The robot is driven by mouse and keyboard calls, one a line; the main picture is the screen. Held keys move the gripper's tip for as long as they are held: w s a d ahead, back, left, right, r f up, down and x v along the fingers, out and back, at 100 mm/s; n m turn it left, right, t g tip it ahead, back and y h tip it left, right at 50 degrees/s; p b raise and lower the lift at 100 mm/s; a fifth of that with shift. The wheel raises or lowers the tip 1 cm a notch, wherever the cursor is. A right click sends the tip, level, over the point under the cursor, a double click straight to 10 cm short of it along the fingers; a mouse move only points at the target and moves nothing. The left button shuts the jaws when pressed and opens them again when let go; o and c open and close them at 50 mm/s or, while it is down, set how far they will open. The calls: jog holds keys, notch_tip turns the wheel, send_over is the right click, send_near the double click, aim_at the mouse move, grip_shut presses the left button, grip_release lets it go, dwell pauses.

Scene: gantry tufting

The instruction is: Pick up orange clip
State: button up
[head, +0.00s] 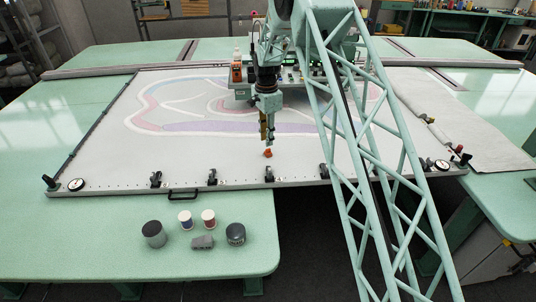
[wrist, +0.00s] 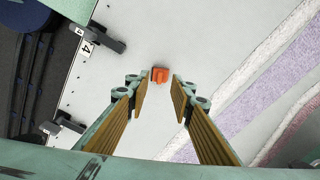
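The orange clip (head: 268,153) lies on the white cloth of the framed panel, near its front edge. In the wrist view the clip (wrist: 160,75) sits just beyond the tips of my gripper, roughly midway between the two fingers. My gripper (head: 267,140) points down above the clip in the head view. In the wrist view my gripper (wrist: 161,80) has its two yellow-ribbed fingers apart, with nothing held between them. The exact height of the fingertips over the cloth is hard to tell.
Black clamps (head: 269,174) line the panel's front edge; one clamp (wrist: 97,35) shows close by in the wrist view. Thread spools (head: 208,218) and dark containers (head: 153,234) stand on the green table in front. A tufting machine (head: 290,88) stands behind my gripper. The cloth around the clip is clear.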

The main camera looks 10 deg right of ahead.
aim_at(268, 152)
jog(key=shift+f, duration=0.3)
jog(key=shift+d+f, duration=0.1)
jog(key=shift+f, duration=2.45)
jog(key=shift+c, duration=0.4)
grip_shut()
